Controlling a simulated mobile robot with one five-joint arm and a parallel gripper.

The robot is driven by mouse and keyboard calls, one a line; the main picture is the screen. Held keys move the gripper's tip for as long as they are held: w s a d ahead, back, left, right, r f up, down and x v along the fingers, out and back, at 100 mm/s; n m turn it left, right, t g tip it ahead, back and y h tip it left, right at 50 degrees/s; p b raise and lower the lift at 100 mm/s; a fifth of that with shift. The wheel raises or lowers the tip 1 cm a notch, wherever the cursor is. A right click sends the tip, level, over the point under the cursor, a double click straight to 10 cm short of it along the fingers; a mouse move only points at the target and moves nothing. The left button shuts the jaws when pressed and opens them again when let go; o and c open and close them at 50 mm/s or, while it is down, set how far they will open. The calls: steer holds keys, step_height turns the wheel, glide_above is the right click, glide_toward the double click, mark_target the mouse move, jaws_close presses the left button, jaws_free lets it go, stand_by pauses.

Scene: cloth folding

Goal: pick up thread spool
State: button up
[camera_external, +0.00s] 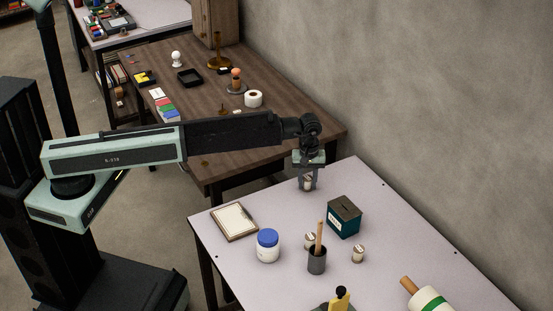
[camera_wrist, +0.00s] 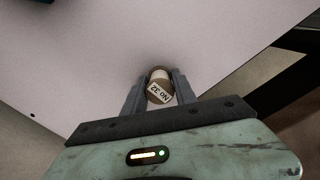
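My gripper (camera_external: 308,178) points down over the far left part of the light table, close to its edge. A small thread spool (camera_external: 307,185), pale with brown ends, sits between its two fingers. In the wrist view the spool (camera_wrist: 159,92) shows a printed label and lies between the fingers of my gripper (camera_wrist: 160,73), which touch it on both sides. I cannot tell whether the spool is clear of the tabletop. Two similar spools stand on the table, one (camera_external: 358,253) right of the grey cup and one (camera_external: 310,240) partly behind the cup.
On the light table (camera_external: 215,260) are a framed card (camera_external: 234,221), a blue-lidded jar (camera_external: 268,246), a dark teal box (camera_external: 344,216), a grey cup (camera_external: 317,261) holding a stick, and a rolling-pin-like roll (camera_external: 428,298). A brown table (camera_external: 200,122) stands behind; a wall borders the right.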

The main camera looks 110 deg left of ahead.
mark_target(308, 178)
jaws_close()
steer(key=shift+r, duration=0.15)
steer(key=shift+r+p, duration=0.3)
steer(key=shift+p, duration=0.15)
step_height(308, 178, up, 3)
steer(key=p, duration=0.3)
steer(key=shift+r, duration=0.1)
steer(key=s+d, duration=0.2)
steer(key=s, duration=0.2)
steer(key=s+d, duration=0.2)
steer(key=s, duration=0.3)
steer(key=s+d+r+p, duration=0.1)
steer(key=s+d, duration=0.2)
steer(key=s, duration=0.2)
steer(key=shift+s, duration=0.2)
